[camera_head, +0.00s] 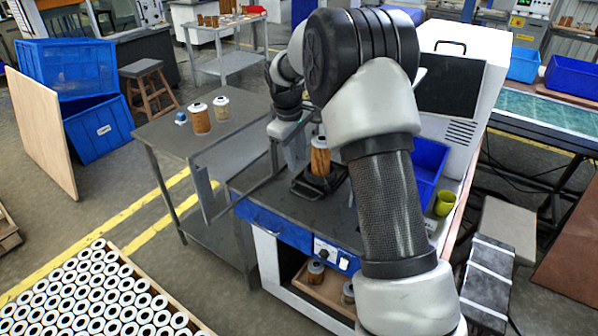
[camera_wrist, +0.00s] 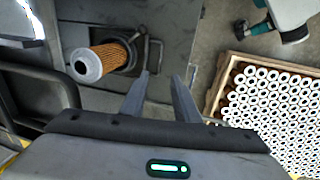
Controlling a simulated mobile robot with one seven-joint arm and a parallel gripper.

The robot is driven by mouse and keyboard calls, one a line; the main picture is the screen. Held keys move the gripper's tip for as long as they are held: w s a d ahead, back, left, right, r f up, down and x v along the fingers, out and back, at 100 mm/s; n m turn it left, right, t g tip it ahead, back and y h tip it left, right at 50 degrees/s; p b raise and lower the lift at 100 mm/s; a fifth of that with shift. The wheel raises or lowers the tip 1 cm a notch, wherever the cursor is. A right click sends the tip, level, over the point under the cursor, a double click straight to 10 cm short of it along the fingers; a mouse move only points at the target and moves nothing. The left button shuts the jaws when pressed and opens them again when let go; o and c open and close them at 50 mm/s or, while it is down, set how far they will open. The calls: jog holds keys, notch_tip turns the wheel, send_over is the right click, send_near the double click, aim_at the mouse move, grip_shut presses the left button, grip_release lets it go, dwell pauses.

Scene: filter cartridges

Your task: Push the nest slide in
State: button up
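An orange filter cartridge (camera_wrist: 102,62) with a pale end cap stands in a dark nest slide (camera_wrist: 132,46) in the wrist view. In the head view the cartridge (camera_head: 320,158) stands upright on the black nest slide (camera_head: 318,185), on the grey worktop of the white machine. A bracket-shaped handle (camera_wrist: 154,50) shows at the slide's side in the wrist view. My gripper (camera_wrist: 162,76) is open and empty, its two fingers apart, with the tips seen close to the handle; contact cannot be told. In the head view my arm partly hides the gripper.
A side table (camera_head: 165,135) left of the machine bears two cartridges (camera_head: 200,118). A grey bar frame (camera_head: 205,190) stands near the worktop's left side. A crate of cartridges (camera_head: 190,318) lies front left.

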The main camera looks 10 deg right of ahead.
jog(key=shift+s+a+r, duration=0.1)
jog(key=shift+r, duration=0.65)
jog(key=shift+s+a+r, duration=0.1)
jog(key=shift+r, duration=0.65)
jog(key=shift+c, duration=0.7)
jog(key=s+f+n+h+b, duration=0.1)
jog(key=s+f, duration=0.1)
jog(key=f, duration=0.1)
jog(key=s+a+f+n+h+b, duration=0.1)
jog(key=s+f, duration=0.1)
jog(key=f, duration=0.2)
jog(key=s+a+f+n+g+h+b, duration=0.1)
jog(key=s+f+h, duration=0.1)
jog(key=f, duration=0.1)
jog(key=shift+s+f+n+b, duration=0.1)
jog(key=shift+f+n+b, duration=0.2)
jog(key=shift+f+b, duration=0.05)
grip_shut()
jog(key=n+t+h+b, duration=0.65)
jog(key=n+t, duration=0.35)
jog(key=n, duration=0.4)
send_near(309, 200)
jog(key=shift+y, duration=0.35)
jog(key=b+x, duration=0.3)
jog(key=x, duration=0.3)
jog(key=shift+d, duration=0.25)
